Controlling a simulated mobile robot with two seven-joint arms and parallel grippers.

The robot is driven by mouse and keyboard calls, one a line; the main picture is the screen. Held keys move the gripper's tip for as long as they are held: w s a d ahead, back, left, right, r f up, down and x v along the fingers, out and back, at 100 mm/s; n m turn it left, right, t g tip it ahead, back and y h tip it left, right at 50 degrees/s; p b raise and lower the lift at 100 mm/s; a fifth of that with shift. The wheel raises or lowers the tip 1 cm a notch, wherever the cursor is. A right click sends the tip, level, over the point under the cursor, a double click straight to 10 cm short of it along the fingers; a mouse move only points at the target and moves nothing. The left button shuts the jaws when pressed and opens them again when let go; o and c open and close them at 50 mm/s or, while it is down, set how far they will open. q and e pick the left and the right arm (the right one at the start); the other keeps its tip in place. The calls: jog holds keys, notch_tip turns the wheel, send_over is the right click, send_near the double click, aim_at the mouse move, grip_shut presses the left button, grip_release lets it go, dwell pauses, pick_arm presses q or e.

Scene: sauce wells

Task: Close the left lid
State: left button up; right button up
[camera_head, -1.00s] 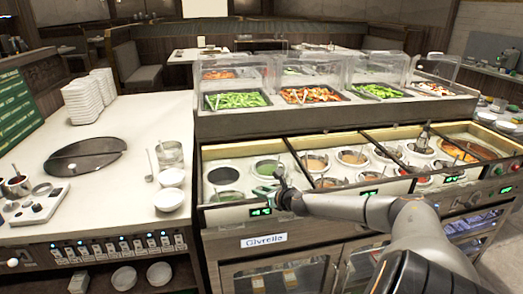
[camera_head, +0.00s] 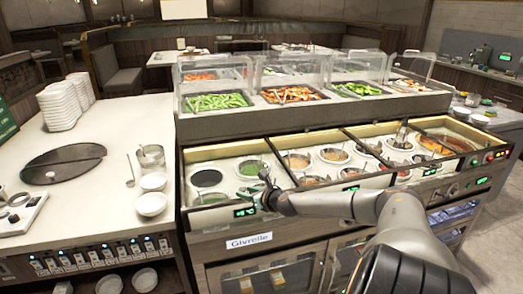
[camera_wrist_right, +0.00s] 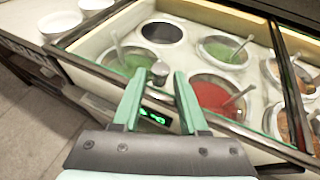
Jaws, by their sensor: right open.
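The sauce-well counter (camera_head: 225,216) has a black-edged top split into bays by dark bars. Its left bay shows a dark well (camera_head: 207,179) and a green sauce well (camera_head: 249,168). In the right wrist view, green wells (camera_wrist_right: 126,60) and a red well (camera_wrist_right: 212,95) hold ladles. I cannot make out a separate left lid; the left bay's wells look uncovered. My right gripper (camera_head: 264,197) is at the front edge of the left bay. In the wrist view, its green fingers (camera_wrist_right: 158,92) are apart, with a round metal knob (camera_wrist_right: 160,72) visible between their tips. My left gripper is out of view.
Behind the wells, a raised shelf (camera_head: 300,119) holds food trays under clear guards. The left counter (camera_head: 95,205) carries stacked white dishes (camera_head: 60,108), a dark round plate (camera_head: 64,163) and white bowls (camera_head: 151,204). Ladle handles rise from several wells.

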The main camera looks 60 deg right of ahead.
jog(key=p+v, duration=0.3)
jog(key=v, duration=0.8)
jog(key=shift+s, duration=0.25)
dwell(0.5)
jog(key=shift+a+r, duration=0.1)
dwell(0.5)
